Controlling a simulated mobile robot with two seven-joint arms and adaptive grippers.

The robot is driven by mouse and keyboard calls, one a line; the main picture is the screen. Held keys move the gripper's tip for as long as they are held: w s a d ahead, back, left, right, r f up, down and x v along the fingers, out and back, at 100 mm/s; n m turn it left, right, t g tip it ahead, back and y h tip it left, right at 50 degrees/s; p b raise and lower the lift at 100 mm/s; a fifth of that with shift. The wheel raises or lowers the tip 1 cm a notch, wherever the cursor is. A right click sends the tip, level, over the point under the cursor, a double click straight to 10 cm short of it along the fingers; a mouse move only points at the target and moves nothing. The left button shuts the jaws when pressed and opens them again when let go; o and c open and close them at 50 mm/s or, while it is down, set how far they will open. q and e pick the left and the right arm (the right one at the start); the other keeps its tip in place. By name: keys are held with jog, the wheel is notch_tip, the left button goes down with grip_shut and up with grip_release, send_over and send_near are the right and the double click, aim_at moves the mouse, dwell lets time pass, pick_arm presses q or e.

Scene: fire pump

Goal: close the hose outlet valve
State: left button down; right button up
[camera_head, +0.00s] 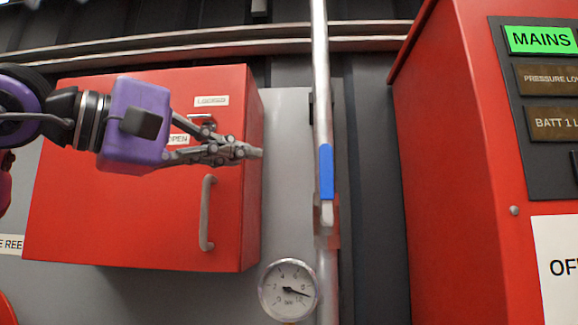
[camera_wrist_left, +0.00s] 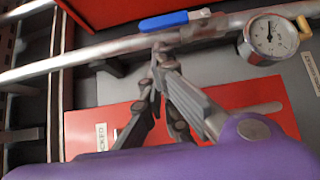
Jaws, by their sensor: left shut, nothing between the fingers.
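The valve on the vertical silver pipe has a blue lever handle (camera_head: 326,172), which lies in line with the pipe in the head view. It also shows in the left wrist view as a blue lever (camera_wrist_left: 165,22) along the pipe. My left gripper (camera_head: 258,153) is shut and empty. It points right, in front of the red cabinet, with its tips a little left of the lever and apart from it in the head view. In the left wrist view its fingertips (camera_wrist_left: 160,50) appear just beside the pipe below the lever. My right gripper is not in view.
A red cabinet (camera_head: 120,230) with a grey handle (camera_head: 207,212) stands behind my left gripper. A round pressure gauge (camera_head: 288,290) sits beside the pipe, below the lever. A large red panel (camera_head: 455,150) with a green MAINS label (camera_head: 541,40) stands to the right.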

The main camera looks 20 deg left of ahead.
aim_at(327, 184)
pick_arm(q)
jog(key=p+x, duration=0.4)
jog(key=x, duration=0.6)
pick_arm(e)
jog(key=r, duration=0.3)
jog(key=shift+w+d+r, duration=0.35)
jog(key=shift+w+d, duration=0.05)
pick_arm(q)
jog(key=shift+w+f, duration=0.1)
